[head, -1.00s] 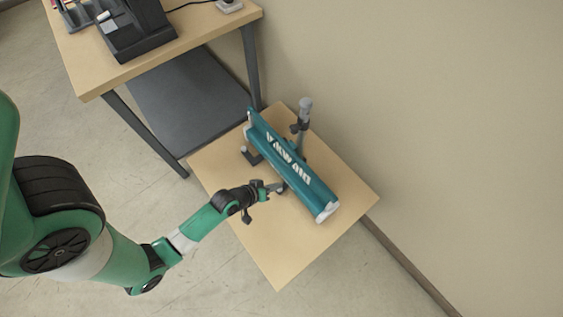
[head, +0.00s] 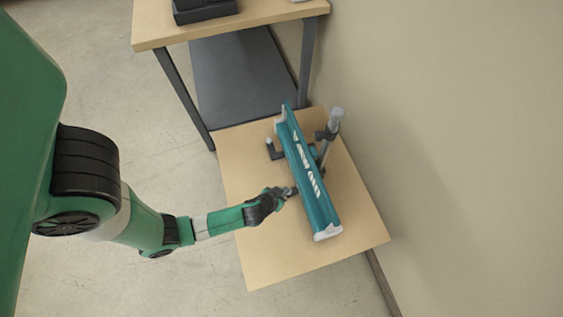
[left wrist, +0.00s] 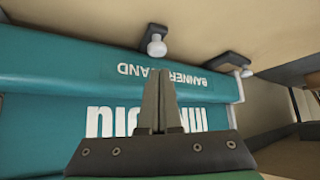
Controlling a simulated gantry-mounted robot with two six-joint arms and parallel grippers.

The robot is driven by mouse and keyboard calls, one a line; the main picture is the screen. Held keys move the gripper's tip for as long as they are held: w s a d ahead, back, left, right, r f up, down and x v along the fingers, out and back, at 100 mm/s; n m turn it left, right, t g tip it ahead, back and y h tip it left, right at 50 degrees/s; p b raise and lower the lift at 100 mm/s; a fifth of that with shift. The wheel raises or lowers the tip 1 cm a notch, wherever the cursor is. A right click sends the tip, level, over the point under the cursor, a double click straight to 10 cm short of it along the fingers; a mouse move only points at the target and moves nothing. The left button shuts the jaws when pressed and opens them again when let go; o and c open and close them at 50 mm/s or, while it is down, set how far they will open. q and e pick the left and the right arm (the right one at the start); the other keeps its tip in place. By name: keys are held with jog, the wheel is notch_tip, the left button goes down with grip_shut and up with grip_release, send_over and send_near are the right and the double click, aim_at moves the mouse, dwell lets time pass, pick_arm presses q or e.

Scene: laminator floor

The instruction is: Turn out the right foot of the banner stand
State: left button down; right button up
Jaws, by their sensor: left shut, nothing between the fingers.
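The teal banner stand (head: 308,178) lies slantwise on the small wooden table, with white lettering and pale end caps; its body also fills much of the left wrist view (left wrist: 45,75). One dark foot (head: 274,152) sticks out on its left side. In the left wrist view two dark feet with white knobs show, one above my fingertips (left wrist: 157,42) and one to the right (left wrist: 236,60). I cannot tell which is the right foot. My left gripper (head: 293,191) is shut and empty, close against the stand's left side; contact is unclear. My right gripper is out of view.
A grey-topped post (head: 334,122) with a dark clamp stands behind the banner stand. The wooden table (head: 262,260) has bare room at its front and left. A bench (head: 165,25) with a grey lower shelf (head: 240,85) is behind, and a wall is at right.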

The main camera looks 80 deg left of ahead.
pick_arm(q)
jog(key=b+x, duration=0.2)
jog(key=x, duration=0.3)
jog(key=shift+w+a+f, duration=0.1)
jog(key=shift+w+f, duration=0.05)
dwell(0.3)
